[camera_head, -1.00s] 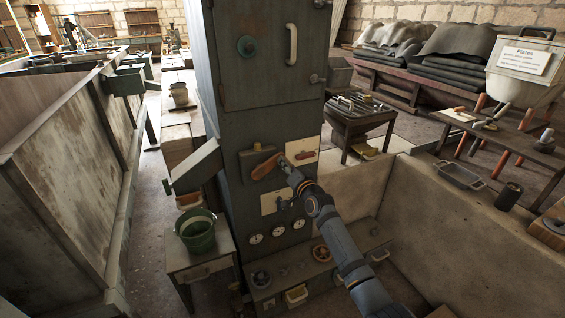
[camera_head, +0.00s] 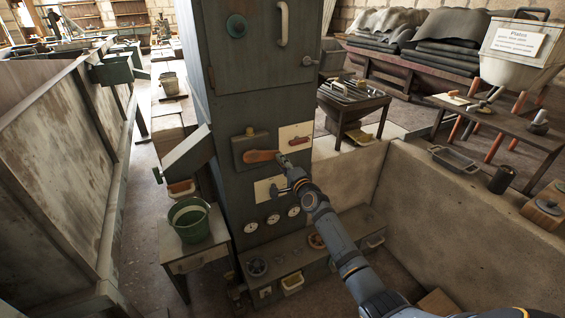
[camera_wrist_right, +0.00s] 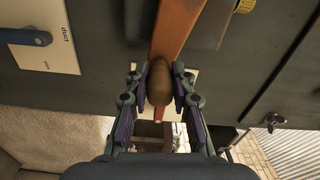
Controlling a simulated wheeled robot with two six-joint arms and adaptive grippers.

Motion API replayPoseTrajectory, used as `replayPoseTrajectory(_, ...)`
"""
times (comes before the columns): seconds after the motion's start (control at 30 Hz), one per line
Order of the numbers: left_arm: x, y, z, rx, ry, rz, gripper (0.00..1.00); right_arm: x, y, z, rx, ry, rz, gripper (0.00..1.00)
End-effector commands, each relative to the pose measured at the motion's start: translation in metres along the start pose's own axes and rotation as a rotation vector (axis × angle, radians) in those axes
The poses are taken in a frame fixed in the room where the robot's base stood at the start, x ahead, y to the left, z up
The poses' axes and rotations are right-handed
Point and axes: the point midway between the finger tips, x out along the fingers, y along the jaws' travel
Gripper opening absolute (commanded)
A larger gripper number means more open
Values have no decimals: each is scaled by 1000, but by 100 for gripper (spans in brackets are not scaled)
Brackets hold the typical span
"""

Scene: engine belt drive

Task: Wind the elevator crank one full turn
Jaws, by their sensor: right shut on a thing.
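The elevator crank (camera_head: 261,156) is an orange arm on a dark square plate on the front of the tall grey-green cabinet (camera_head: 262,112). In the camera_head view it lies nearly level, its free end to the right. My right gripper (camera_head: 284,161) is at that right end. In the camera_wrist_right view the orange crank arm (camera_wrist_right: 178,30) runs up from a rounded brown knob (camera_wrist_right: 160,82). My right gripper (camera_wrist_right: 159,86) is shut on this knob, one finger on each side. My left gripper is not in view.
Cream plates (camera_head: 295,136) with small levers sit close beside and below the crank. A ledge with dials and wheels (camera_head: 316,241) runs below. A green bucket (camera_head: 190,222) stands on a small table at left. A low stone wall (camera_head: 440,215) bounds the right side.

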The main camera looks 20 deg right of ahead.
Motion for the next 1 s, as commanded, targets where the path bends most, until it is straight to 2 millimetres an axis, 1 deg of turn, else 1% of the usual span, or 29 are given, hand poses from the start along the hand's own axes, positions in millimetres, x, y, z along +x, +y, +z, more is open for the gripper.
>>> replayPoseTrajectory(0.03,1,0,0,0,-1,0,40,-1,6,1,9,-3,9,0)
replayPoseTrajectory(0.57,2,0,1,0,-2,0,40,-1,8,2,30,-4,11,0)
replayPoseTrajectory(0.6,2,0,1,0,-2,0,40,-1,8,2,30,-4,11,26)
replayPoseTrajectory(0.73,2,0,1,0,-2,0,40,-1,7,2,30,-3,9,44)
replayPoseTrajectory(0.77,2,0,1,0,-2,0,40,-1,7,2,30,-3,8,47)
replayPoseTrajectory(1.0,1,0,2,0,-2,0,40,0,5,2,30,-2,4,47)
